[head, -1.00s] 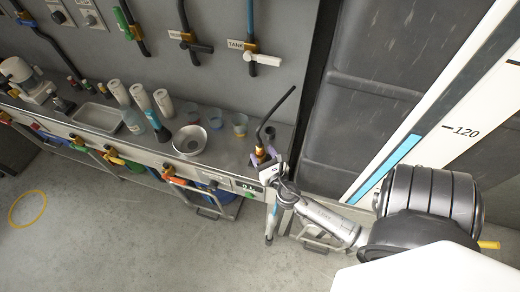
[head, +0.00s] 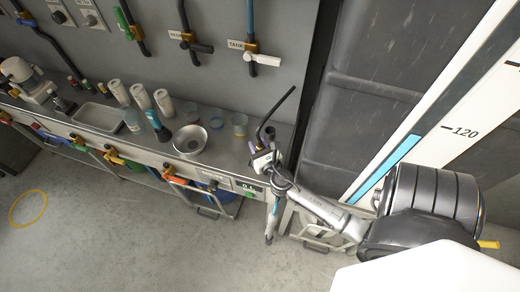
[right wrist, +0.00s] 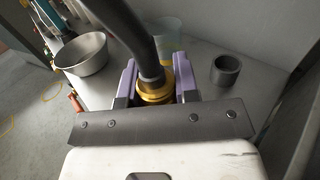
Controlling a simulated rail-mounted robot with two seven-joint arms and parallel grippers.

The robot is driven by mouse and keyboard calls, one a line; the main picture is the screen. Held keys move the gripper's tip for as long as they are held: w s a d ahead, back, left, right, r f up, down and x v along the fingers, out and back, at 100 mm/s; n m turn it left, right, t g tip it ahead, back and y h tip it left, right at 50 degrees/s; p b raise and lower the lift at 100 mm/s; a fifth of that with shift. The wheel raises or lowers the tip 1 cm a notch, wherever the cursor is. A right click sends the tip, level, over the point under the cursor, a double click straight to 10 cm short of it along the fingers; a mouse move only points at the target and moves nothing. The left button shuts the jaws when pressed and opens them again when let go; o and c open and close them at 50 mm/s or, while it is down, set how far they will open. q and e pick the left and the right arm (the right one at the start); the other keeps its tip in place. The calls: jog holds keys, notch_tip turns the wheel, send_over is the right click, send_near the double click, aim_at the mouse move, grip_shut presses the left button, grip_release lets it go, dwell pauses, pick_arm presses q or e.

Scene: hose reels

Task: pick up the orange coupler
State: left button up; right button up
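My right gripper (head: 262,154) is at the bench's right end, its purple fingers also showing in the right wrist view (right wrist: 156,82). A gold-orange coupler (right wrist: 155,91) sits between these fingers, at the lower end of a bent black hose (head: 264,126). The fingers flank the coupler closely on both sides. I cannot tell whether they press on it. In the head view the gripper hides most of the coupler. My left gripper is not in view.
A steel bowl (head: 190,139), several cups and a dark round holder (right wrist: 226,70) stand on the bench close by. Hoses with valves hang on the back panel (head: 225,80). An orange hose fitting (head: 178,182) hangs at the bench front. Floor in front is clear.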

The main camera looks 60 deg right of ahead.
grip_shut()
jog(key=shift+r, duration=0.1)
